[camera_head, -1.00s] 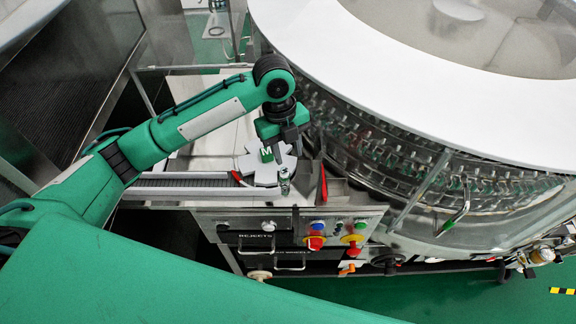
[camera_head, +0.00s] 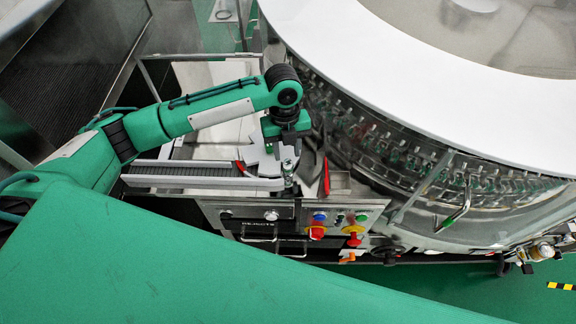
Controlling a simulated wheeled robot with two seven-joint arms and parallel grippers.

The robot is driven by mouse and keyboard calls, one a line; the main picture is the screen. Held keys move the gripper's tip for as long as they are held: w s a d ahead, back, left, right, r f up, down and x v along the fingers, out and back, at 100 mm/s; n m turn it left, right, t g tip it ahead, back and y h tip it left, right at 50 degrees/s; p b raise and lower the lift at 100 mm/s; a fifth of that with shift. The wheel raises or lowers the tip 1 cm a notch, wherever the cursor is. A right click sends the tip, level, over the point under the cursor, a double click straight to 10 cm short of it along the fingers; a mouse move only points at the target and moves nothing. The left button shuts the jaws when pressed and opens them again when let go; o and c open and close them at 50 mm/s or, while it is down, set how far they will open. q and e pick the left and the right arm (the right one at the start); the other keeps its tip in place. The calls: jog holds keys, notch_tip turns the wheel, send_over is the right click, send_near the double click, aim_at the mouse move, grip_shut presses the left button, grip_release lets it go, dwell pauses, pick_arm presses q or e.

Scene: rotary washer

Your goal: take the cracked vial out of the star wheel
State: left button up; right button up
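The pale star wheel (camera_head: 254,156) sits at the end of the infeed track, partly hidden by my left gripper. My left gripper (camera_head: 285,153) hangs over its right part, fingers pointing down and apart, with nothing clearly seen between them. A small clear, metallic-looking piece (camera_head: 288,172) stands just below the fingers at the wheel's front edge; I cannot tell if it is a vial. The cracked vial cannot be made out. My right gripper is not in view.
The large round washer (camera_head: 400,150) with its white rim fills the right. A red upright flag-like part (camera_head: 326,178) stands just right of the wheel. The conveyor track (camera_head: 190,170) runs left. Below are a control panel with knobs (camera_head: 316,232) and a reject drawer (camera_head: 258,222).

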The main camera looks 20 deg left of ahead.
aim_at(288, 161)
pick_arm(q)
jog(key=f+p, duration=0.1)
jog(key=f, duration=0.2)
jog(key=shift+s+d+f+p, duration=0.2)
jog(key=shift+s+p, duration=0.2)
jog(key=shift+f, duration=0.55)
jog(key=c, duration=0.7)
jog(key=shift+c, duration=0.2)
jog(key=shift+r, duration=0.1)
